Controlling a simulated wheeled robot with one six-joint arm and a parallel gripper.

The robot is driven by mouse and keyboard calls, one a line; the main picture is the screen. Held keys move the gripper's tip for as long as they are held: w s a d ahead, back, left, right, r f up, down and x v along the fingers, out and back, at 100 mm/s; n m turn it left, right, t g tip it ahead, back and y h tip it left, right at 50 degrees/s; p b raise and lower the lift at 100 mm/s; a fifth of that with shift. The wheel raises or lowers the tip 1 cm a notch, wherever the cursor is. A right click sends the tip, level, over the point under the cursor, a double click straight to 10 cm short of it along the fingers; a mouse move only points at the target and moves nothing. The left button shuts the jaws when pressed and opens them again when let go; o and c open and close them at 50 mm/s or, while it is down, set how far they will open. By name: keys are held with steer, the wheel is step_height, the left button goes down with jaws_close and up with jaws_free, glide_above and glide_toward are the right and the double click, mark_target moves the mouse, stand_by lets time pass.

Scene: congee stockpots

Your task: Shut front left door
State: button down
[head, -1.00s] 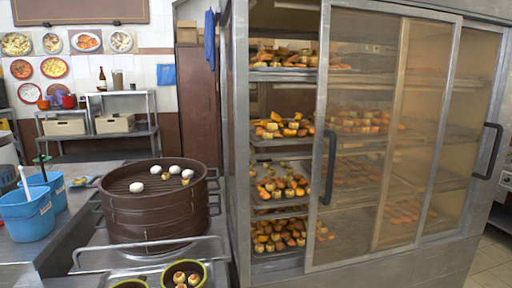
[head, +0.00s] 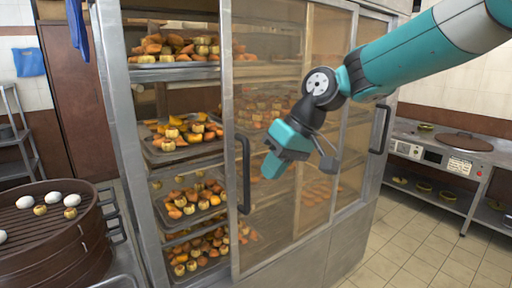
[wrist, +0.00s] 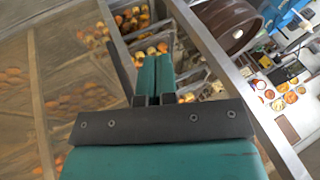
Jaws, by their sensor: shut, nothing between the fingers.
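The front left door (head: 227,130) is a metal-framed sliding glass panel on a tall steel cabinet, with a black vertical handle (head: 244,175) on its left edge. It stands slid to the right, so the left bay of the cabinet is open. The handle also shows as a dark bar in the wrist view (wrist: 118,58). My gripper (head: 271,168) is in front of the glass, just right of the handle in the head view and apart from it. In the wrist view its teal fingers (wrist: 156,60) are together with nothing between them.
Trays of pastries (head: 180,140) fill the open bay. A second glass door with a black handle (head: 381,128) is to the right. A brown steamer (head: 45,240) with buns stands at the left. Free tiled floor (head: 415,250) lies at the right.

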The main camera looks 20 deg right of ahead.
steer(key=w+d+r+m+t+p, duration=0.1)
steer(key=w+d, duration=0.2)
steer(key=w, duration=0.2)
steer(key=w+d+r+p, duration=0.1)
steer(key=w+d, duration=0.2)
steer(key=w, duration=0.3)
steer(key=p, duration=0.5)
glide_toward(258, 161)
steer(key=s+a+f, duration=0.3)
steer(key=s+f, duration=0.1)
steer(key=f, duration=0.1)
steer(key=a+p, duration=0.1)
steer(key=a+t, duration=0.1)
steer(key=a, duration=0.1)
steer(key=shift+s+a+f+m+y+p, duration=0.2)
steer(key=shift+a+m+y+p, duration=0.1)
steer(key=shift+a+m+p, duration=0.1)
